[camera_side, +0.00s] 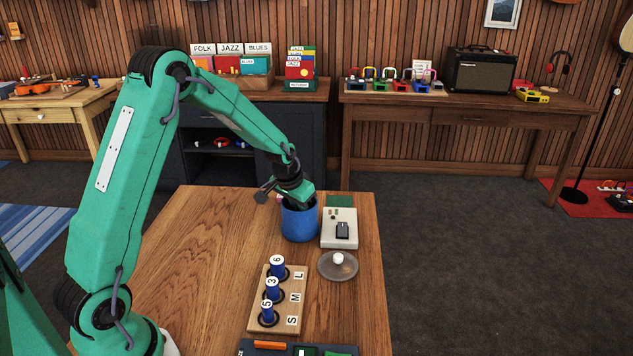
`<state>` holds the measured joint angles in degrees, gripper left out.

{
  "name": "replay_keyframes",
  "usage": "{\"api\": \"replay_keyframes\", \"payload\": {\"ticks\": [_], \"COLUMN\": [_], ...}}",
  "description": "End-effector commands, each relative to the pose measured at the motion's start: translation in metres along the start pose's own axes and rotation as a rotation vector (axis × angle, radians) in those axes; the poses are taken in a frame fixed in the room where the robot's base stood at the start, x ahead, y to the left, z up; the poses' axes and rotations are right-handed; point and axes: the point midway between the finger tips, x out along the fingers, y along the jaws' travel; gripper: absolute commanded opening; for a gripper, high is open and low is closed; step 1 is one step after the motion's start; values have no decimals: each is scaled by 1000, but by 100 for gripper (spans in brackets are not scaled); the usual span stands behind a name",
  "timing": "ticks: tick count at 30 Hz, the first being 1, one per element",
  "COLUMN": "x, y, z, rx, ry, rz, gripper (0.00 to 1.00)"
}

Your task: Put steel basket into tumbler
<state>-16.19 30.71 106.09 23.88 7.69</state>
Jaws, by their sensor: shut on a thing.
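A blue round cup-shaped vessel (299,224), which I take for the tumbler, stands upright near the right side of the wooden table. My gripper (296,202) points down at its mouth, with the fingertips at or inside the rim. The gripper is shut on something. The held thing is hidden by the gripper and the rim; I take it for the steel basket, which I do not see clearly anywhere else. I cannot tell how deep it sits in the vessel.
A white device (341,232) stands right of the vessel. A clear round lid with a white knob (338,265) lies in front. A wooden rack (263,310) holds blue numbered pegs, nearer the camera. The table (195,255) left of the vessel is clear.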

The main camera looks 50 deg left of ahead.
Motion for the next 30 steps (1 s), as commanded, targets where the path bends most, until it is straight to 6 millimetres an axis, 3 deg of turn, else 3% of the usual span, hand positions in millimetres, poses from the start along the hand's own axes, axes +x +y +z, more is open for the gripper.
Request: {"api": "replay_keyframes", "payload": {"ticks": [5, 6, 9, 23, 30], "x": [2, 3, 2, -2, -21], "y": [0, 0, 0, 0, 0], "z": [1, 1, 1, 0, -1], "rx": [0, 0, 0, 0, 0], "ry": [1, 1, 1, 1, 3], "rz": [0, 0, 0, 0, 0], "gripper": [0, 19, 37, 37, 37]}}
